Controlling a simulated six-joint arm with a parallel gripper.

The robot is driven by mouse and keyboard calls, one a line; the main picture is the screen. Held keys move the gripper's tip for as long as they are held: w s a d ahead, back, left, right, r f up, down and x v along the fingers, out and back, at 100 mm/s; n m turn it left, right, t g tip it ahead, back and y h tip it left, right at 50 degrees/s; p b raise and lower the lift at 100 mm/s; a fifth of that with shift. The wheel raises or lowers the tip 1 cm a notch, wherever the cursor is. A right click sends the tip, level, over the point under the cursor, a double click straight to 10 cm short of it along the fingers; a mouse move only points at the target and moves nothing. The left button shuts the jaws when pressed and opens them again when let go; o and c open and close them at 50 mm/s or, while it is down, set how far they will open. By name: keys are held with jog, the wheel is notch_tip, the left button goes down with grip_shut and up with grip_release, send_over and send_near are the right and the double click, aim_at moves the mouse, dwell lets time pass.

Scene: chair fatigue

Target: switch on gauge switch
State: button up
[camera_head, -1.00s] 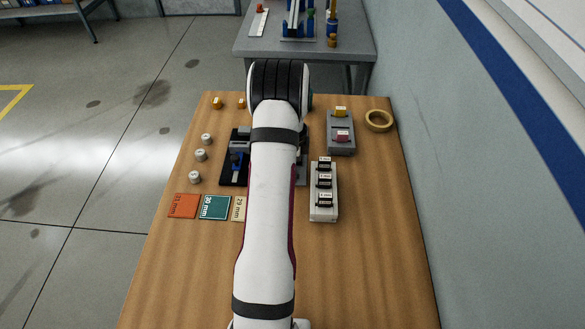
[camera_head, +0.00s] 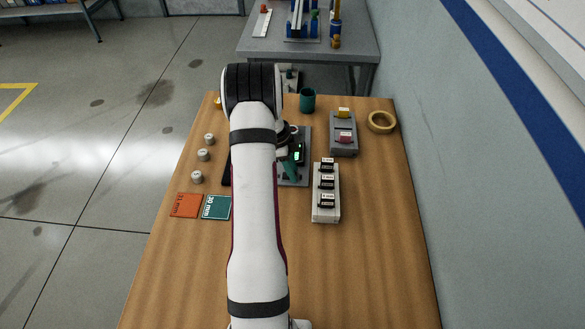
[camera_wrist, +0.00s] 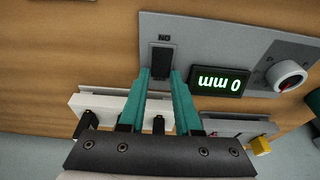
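The gauge is a grey panel (camera_wrist: 220,40) in the wrist view, with a black switch (camera_wrist: 161,62) beside an "ON" label. Its small display (camera_wrist: 219,82) is lit green and reads "0 mm", upside down in this view. A white and red knob (camera_wrist: 288,74) sits to the right of the display. My gripper (camera_wrist: 160,78) has two teal fingers, parted with a narrow gap and nothing between them. The fingertips are at the switch's near end; I cannot tell whether they touch it. In the head view the lit display (camera_head: 297,152) shows beside my arm, which hides part of the gauge.
A white rack (camera_head: 325,208) with black labelled blocks stands right of the gauge. A grey holder (camera_head: 343,132), a tape ring (camera_head: 381,122) and a teal cup (camera_head: 308,101) are farther back. Weights (camera_head: 204,155) and orange (camera_head: 186,206) and green (camera_head: 216,208) cards lie left. The right front table is clear.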

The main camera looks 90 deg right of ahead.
jog(key=o, duration=0.4)
jog(key=shift+c, duration=0.2)
jog(key=v, duration=1.5)
jog(key=shift+r, duration=0.4)
jog(key=shift+w, duration=0.1)
